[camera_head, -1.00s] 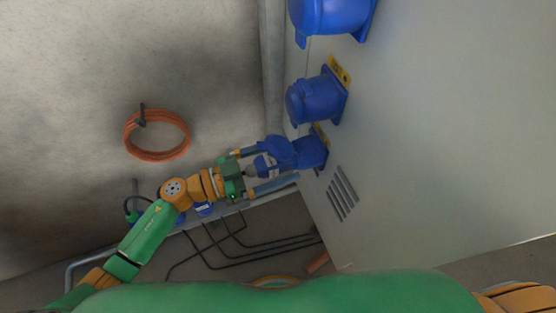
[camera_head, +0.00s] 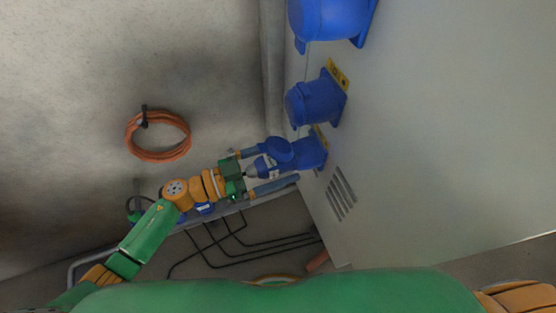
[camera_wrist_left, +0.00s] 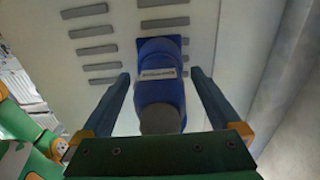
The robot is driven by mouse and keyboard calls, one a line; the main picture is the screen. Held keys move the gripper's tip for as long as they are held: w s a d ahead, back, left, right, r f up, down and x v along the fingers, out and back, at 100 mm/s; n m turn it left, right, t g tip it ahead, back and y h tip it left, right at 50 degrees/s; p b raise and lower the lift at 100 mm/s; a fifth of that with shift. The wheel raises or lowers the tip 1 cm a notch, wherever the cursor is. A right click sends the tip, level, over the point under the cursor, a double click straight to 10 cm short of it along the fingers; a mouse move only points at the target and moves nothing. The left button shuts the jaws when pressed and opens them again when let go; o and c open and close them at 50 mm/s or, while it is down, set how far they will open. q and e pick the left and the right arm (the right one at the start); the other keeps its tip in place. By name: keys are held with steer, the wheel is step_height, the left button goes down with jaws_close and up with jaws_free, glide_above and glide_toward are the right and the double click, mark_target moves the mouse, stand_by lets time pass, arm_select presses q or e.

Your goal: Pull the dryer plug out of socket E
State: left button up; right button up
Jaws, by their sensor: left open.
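The dryer plug (camera_head: 265,166) is blue with a pale label and a grey back end. It sits in the lowest blue socket (camera_head: 312,152) of the column on the grey cabinet. My left gripper (camera_head: 277,170) is open, with one finger on each side of the plug. In the left wrist view the plug (camera_wrist_left: 158,88) stands between the two fingers of the left gripper (camera_wrist_left: 158,86), with a gap on both sides. The socket's letter cannot be read. My right gripper is not in view.
Two more blue sockets (camera_head: 312,101) (camera_head: 328,18) are above on the cabinet (camera_head: 430,130). Vent slots (camera_head: 341,194) lie below the lowest one. An orange hose coil (camera_head: 158,136) hangs on the wall at left. Black cables (camera_head: 235,245) and a metal rail run below the arm.

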mark_target(251, 172)
arm_select(q)
jaws_close()
steer(key=shift+a, duration=0.2)
steer(key=shift+p+v, duration=0.3)
steer(key=shift+v, duration=2.55)
steer(key=c, duration=0.7)
jaws_free()
jaws_close()
